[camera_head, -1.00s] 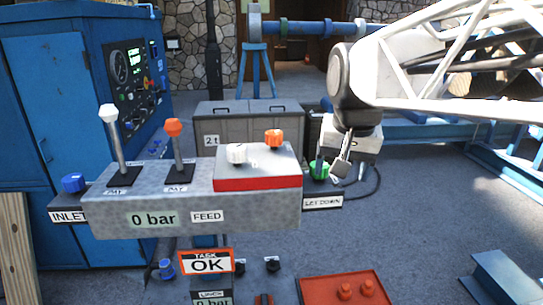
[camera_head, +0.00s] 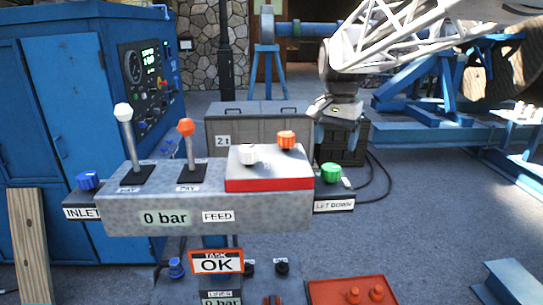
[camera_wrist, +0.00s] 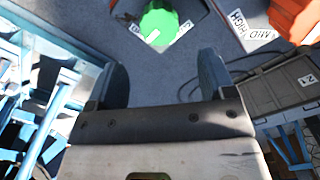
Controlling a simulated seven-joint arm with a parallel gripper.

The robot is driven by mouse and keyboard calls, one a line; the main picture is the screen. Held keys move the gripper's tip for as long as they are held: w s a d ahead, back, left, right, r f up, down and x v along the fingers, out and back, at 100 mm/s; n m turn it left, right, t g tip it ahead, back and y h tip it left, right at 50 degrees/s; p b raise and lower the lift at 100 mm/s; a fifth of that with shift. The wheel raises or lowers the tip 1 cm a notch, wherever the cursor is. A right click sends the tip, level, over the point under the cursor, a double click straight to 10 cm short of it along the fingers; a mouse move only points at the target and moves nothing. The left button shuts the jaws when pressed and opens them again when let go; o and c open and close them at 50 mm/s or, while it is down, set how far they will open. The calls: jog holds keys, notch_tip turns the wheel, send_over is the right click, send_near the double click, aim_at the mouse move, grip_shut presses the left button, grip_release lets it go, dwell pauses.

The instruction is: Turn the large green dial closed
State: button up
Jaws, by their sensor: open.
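The large green dial (camera_head: 331,172) sits on a dark bracket at the right end of the control panel, above the "LET DOWN" label (camera_head: 334,206). In the wrist view the green dial (camera_wrist: 159,25) shows at the top, with a white mark on it, beyond my fingertips. My gripper (camera_head: 322,130) is open and empty, above and behind the dial in the head view, and apart from it. In the wrist view the two dark fingers of my gripper (camera_wrist: 163,78) stand wide apart with bare floor between them.
The panel (camera_head: 200,212) carries two levers (camera_head: 187,128), a white knob (camera_head: 248,154) and an orange knob (camera_head: 286,139) left of the dial. A blue INLET dial (camera_head: 88,180) is at far left. A grey crate (camera_head: 250,125) and dark cables (camera_head: 385,185) lie behind.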

aim_at(332, 166)
dwell(0.4)
jog(key=shift+f, duration=3.9)
jog(key=c, duration=0.9)
